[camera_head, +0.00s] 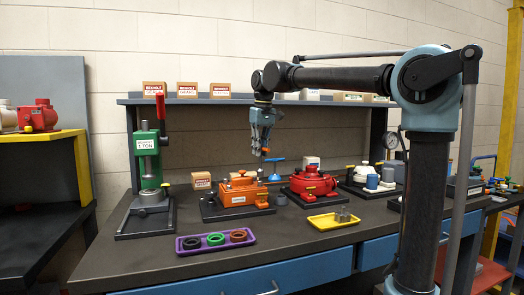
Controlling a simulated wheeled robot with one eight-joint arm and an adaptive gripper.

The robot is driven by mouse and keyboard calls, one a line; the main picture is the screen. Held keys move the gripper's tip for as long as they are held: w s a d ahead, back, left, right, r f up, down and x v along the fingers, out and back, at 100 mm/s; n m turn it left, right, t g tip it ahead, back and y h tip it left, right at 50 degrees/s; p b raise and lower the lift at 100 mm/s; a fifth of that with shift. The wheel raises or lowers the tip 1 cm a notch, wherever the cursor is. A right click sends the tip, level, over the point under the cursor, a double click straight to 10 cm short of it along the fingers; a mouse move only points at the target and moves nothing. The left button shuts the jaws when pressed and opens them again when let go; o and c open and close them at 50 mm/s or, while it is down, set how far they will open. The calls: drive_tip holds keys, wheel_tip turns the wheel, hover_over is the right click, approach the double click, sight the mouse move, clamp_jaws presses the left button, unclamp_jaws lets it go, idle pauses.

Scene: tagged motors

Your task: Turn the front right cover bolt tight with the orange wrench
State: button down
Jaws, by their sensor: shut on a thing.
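My gripper (264,150) points down, shut, above the right side of the orange motor (238,196). The cover bolts are too small to tell apart, and I cannot tell whether the wrench is seated on the front right one.
A red motor (312,184) stands to the right, with a blue T-handled tool (275,167) between. In front are a purple tray (216,243) with rings and a yellow tray (334,220). A green press (148,165) stands left. A shelf (220,100) with boxes runs behind.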

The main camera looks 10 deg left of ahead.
drive_tip(key=n, duration=0.4)
drive_tip(key=shift+f+n+g, duration=0.2)
drive_tip(key=shift+n+g, duration=0.1)
drive_tip(key=shift+s, duration=0.1)
idle(0.4)
drive_tip(key=shift+f, duration=0.2)
idle(0.3)
drive_tip(key=shift+f, duration=1)
